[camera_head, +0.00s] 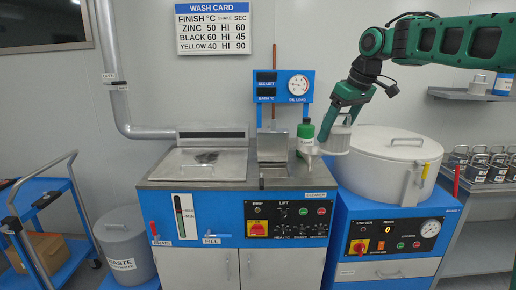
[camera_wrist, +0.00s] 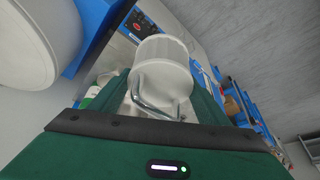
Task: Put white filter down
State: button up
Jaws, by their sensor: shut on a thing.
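The white filter (camera_head: 337,140) is a white cylinder with a bent metal handle. My gripper (camera_head: 337,115) is shut on it and holds it in the air between the blue cleaner bench and the large round white vessel. In the wrist view the white filter (camera_wrist: 162,62) lies between the dark green fingers of my gripper (camera_wrist: 165,95), its metal handle nearest the camera. The exact contact of the fingers is partly hidden. I cannot tell the gap below the filter.
The cleaner bench (camera_head: 270,183) has a lidded basin (camera_head: 200,165). The lidded white vessel (camera_head: 385,175) is close right. More handled canisters (camera_head: 477,168) stand on the right shelf. A waste bin (camera_head: 125,250) is at left.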

notch_tip(320, 180, down, 23)
jog(key=w+m+h, duration=0.2)
jog(key=m, duration=0.2)
jog(key=s+d+f+m, duration=0.1)
jog(key=s+d+f, duration=0.1)
jog(key=s+f, duration=0.2)
jog(key=s+d+f+m, duration=0.1)
jog(key=s+f, duration=0.3)
jog(key=f, duration=0.6)
jog(key=s+d+f+m, duration=0.1)
jog(key=s+d+f, duration=0.2)
jog(key=f, duration=0.5)
jog(key=shift+s+d+t+h, duration=0.3)
jog(key=shift+s+d+t, duration=0.1)
jog(key=shift+s, duration=0.1)
